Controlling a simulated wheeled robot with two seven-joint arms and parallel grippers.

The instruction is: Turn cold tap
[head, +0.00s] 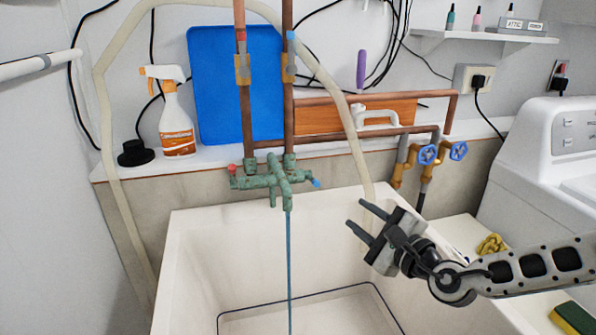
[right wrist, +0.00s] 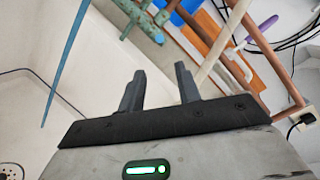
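A green, weathered tap (head: 275,179) sits over the sink (head: 190,225), fed by two copper pipes. It has a red knob (head: 232,168) on its left and a blue knob (head: 316,183) on its right, which I take as the cold one. A blue stream of water (head: 289,260) falls from the spout. My right gripper (head: 357,214) is open and empty, to the right of and below the blue knob, apart from it. In the right wrist view the tap (right wrist: 140,18) shows beyond the fingers (right wrist: 160,88). My left gripper is not in view.
A pale hose (head: 345,115) hangs behind the tap and down to the sink. Blue valve wheels (head: 427,155) stand to the right. A spray bottle (head: 173,115) is on the left ledge. The space between my right gripper and the tap looks clear.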

